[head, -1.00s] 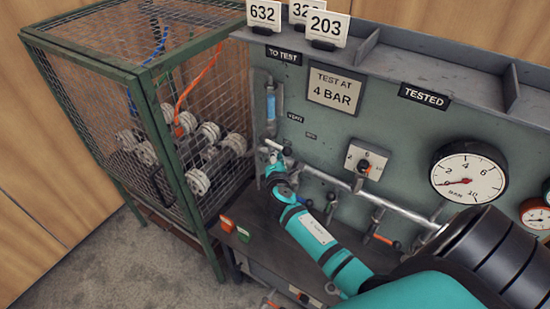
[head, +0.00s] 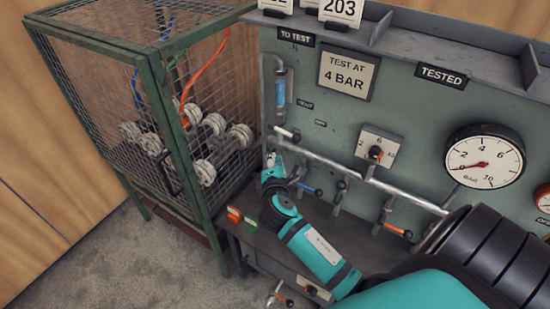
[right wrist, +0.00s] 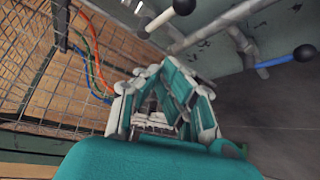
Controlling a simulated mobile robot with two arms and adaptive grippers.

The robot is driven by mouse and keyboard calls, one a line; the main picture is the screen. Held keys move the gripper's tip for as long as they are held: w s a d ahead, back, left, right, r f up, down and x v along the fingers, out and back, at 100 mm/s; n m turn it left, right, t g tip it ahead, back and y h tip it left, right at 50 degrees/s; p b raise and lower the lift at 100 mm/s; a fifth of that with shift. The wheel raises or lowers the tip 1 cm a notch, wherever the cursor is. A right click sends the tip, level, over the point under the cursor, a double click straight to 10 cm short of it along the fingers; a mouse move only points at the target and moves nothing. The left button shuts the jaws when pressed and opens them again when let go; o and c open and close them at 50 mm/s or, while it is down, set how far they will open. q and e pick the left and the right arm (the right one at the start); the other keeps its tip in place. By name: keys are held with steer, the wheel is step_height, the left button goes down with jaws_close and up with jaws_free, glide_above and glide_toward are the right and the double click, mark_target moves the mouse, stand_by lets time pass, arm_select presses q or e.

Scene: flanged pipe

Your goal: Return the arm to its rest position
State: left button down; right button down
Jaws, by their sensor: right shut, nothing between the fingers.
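My right arm comes in from the lower right in the head view, teal and black. Its right gripper (head: 271,163) is small in that view, in front of the left part of the test panel, close to the left end of the silver pipe (head: 345,172). I cannot tell whether it touches anything there. In the right wrist view the right gripper (right wrist: 153,72) has its fingers brought together, with nothing held. My left gripper is not in view.
A green mesh cage (head: 150,75) with flanged pipe pieces (head: 205,170) stands left of the panel. The bench (head: 325,222) bears orange and green tags. Valve levers (head: 398,231) stick out below the pipe. A pressure gauge (head: 485,157) reads near zero. Carpet is bare at lower left.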

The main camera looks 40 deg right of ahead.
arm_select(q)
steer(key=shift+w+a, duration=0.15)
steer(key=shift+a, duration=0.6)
